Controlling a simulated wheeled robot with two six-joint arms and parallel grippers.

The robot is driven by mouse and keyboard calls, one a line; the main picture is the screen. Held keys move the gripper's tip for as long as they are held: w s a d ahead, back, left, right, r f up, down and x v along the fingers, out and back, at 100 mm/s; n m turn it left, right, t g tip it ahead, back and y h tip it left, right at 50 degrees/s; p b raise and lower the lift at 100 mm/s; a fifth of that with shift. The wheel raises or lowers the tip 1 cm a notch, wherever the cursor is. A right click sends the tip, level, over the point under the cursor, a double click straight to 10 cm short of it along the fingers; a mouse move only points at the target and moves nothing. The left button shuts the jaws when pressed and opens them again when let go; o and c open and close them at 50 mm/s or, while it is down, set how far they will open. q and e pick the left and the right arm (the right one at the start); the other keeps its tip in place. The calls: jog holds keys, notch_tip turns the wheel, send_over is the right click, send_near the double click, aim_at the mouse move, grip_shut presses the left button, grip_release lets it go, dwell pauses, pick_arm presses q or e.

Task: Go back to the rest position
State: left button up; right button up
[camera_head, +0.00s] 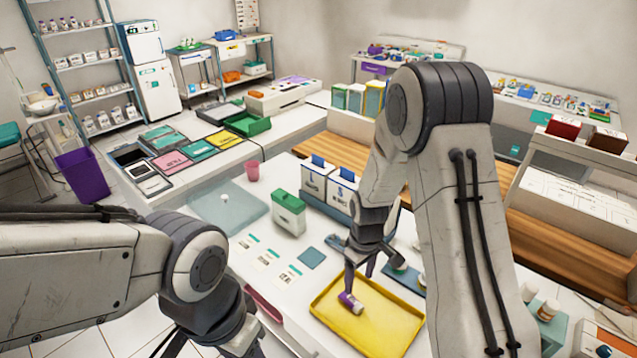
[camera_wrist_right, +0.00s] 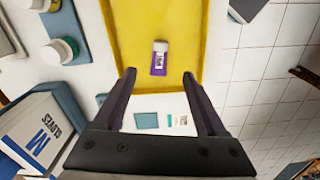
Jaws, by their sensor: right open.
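My right gripper (camera_head: 360,268) is over the left part of the yellow tray (camera_head: 382,333). In the right wrist view its two fingers (camera_wrist_right: 160,82) are apart with nothing between them. A small purple and white bottle (camera_head: 350,302) lies on its side in the tray, just below the fingertips in the head view. The bottle also shows in the right wrist view (camera_wrist_right: 159,58), beyond the fingertips. My left arm comes in from the left; its gripper (camera_head: 205,345) is at the bottom edge, partly cut off, and its fingertips are not clear.
A green-lidded box (camera_head: 288,214), glove boxes (camera_head: 330,185) and a pink cup (camera_head: 252,171) stand on the white counter behind the tray. A purple bin (camera_head: 83,174) is on the floor at the left.

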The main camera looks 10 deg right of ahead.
jog(key=s+a+r, duration=0.8)
jog(key=a+r, duration=0.3)
jog(key=r, duration=0.1)
jog(key=s+a+r, duration=0.2)
jog(key=s+r, duration=0.1)
jog(key=s, duration=0.4)
jog(key=s+a+r+n+y, duration=0.1)
jog(key=s+r, duration=0.2)
jog(key=s, duration=0.4)
jog(key=shift+s+a+r+n, duration=0.15)
jog(key=shift+s+a+n, duration=0.1)
jog(key=shift+a+n, duration=0.1)
